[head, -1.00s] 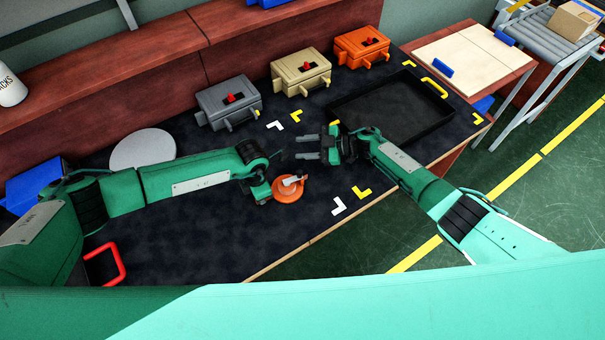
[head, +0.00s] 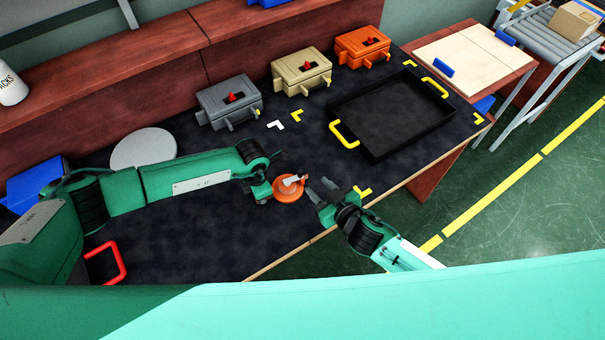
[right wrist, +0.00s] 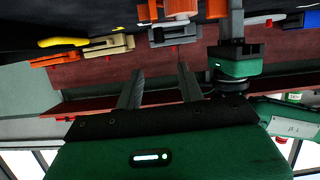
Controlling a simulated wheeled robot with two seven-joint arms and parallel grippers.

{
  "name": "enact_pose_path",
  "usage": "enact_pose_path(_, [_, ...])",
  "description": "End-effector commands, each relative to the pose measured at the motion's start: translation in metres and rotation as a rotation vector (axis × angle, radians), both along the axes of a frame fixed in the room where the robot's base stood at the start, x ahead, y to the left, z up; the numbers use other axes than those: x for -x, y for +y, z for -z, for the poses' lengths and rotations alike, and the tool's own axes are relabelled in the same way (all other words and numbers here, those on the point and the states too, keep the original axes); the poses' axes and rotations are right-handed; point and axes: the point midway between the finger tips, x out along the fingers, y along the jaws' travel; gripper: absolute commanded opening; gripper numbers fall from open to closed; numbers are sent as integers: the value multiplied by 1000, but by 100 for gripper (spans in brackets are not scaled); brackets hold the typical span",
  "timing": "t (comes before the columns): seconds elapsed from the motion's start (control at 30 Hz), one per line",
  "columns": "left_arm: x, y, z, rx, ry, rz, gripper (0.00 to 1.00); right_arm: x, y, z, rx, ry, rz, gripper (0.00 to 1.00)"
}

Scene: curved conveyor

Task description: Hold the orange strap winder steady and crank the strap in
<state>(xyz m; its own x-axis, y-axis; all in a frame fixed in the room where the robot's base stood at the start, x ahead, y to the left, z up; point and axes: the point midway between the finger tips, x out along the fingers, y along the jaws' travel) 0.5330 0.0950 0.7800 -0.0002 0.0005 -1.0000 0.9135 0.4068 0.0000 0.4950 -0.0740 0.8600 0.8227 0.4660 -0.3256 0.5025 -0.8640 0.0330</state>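The orange strap winder (head: 290,187) is on the dark mat near the table's front edge, with a pale crank piece on top. My left gripper (head: 270,190) is at its left side and seems closed on its edge; the contact is partly hidden. My right gripper (head: 319,187) is just right of the winder, pointing at it, fingers apart with nothing between them. In the right wrist view, orange parts of the winder (right wrist: 180,8) show at the top edge, beyond the open fingers (right wrist: 160,80). My left gripper (right wrist: 237,55) shows there on the right.
Grey (head: 229,101), tan (head: 300,70) and orange (head: 361,46) boxes with red knobs line the back. A black tray (head: 384,158) with yellow handles lies on the right. A pale disc (head: 143,149) lies at left. A red handle (head: 120,262) is at front left.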

Motion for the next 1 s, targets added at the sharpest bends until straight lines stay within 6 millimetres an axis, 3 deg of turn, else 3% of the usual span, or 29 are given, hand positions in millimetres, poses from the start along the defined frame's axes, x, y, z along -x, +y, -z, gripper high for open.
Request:
enact_pose_path(0.17, [0,0,0,1,0,0,0,21,-6,-2,-2,58,48,39])
enact_pose_path(0.33, [0,0,0,1,0,0,0,17,-3,1,-1,70,58,39])
enact_pose_path(0.8, [0,0,0,1,-1,0,0,-51,31,32,2,68,58,39])
enact_pose_path(1.0, [0,0,0,1,-1,0,0,-68,40,41,1,68,57,39])
